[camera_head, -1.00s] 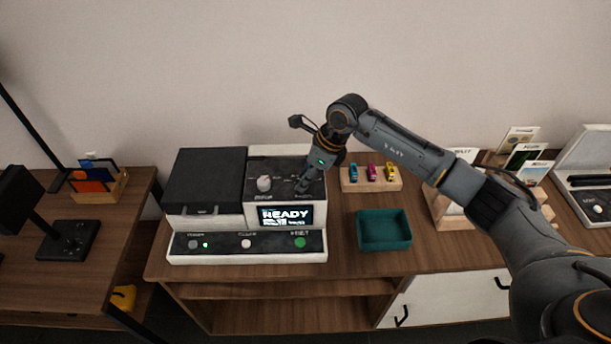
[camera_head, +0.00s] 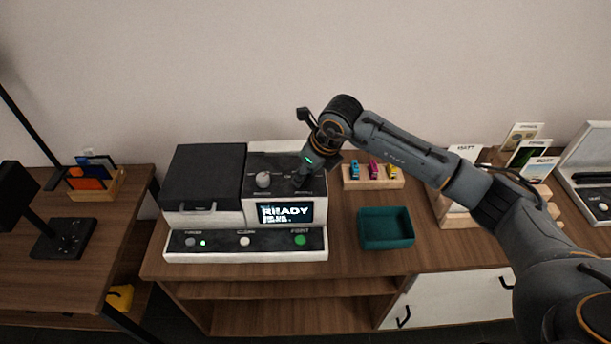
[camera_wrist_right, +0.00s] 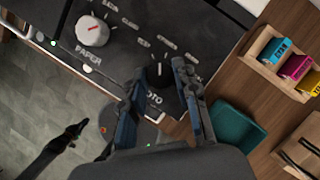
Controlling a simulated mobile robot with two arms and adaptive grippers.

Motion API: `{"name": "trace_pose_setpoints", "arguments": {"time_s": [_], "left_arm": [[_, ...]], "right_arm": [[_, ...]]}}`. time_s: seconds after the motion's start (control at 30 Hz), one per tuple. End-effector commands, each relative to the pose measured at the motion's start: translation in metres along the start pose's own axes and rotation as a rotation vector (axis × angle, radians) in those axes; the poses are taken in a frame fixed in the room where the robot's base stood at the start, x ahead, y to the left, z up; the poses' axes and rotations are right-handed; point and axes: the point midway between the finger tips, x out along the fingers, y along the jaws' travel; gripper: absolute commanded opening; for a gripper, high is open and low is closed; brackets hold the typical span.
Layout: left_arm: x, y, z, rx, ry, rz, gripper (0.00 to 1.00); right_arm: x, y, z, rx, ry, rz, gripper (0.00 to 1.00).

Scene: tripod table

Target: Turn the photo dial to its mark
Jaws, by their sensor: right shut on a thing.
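The photo dial (camera_wrist_right: 158,72) is a dark knob with a pale pointer line, on the black top panel of the white printer (camera_head: 222,205). In the right wrist view it sits between the two fingers of my right gripper (camera_wrist_right: 159,84), which is shut on it. In the head view my right gripper (camera_head: 301,182) points down at the panel's right side and hides the dial. Small pale labels (camera_wrist_right: 168,43) lie around the dial; I cannot tell which is its mark. What appears to be my left gripper (camera_wrist_right: 75,131) hangs low over the floor, its jaws unclear.
A white paper dial (camera_wrist_right: 92,32) with a red pointer is beside the photo dial. The printer's screen (camera_head: 285,214) reads READY. A teal tray (camera_head: 386,243) and a wooden block (camera_head: 373,184) with small coloured items stand to the right.

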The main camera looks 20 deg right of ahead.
Motion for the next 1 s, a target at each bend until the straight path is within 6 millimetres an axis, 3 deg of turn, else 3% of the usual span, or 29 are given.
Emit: {"name": "trace_pose_setpoints", "arguments": {"time_s": [0.4,0.93,0.97,1.0], "left_arm": [[0.015,0.0,0.002,-0.001,0.0,0.0,0.0],[0.016,0.0,0.002,-0.001,0.0,0.0,0.0],[0.016,0.0,0.002,-0.001,0.0,0.0,0.0],[0.016,0.0,0.002,-0.001,0.0,0.0,0.0]], "right_arm": [[0.0,0.001,0.001,0.182,-0.002,-0.077,0.0],[-0.001,0.001,0.001,0.208,-0.002,-0.087,0.0],[-0.001,0.001,0.001,0.208,-0.002,-0.087,0.32],[-0.001,0.001,0.001,0.208,-0.002,-0.087,0.4]]}}
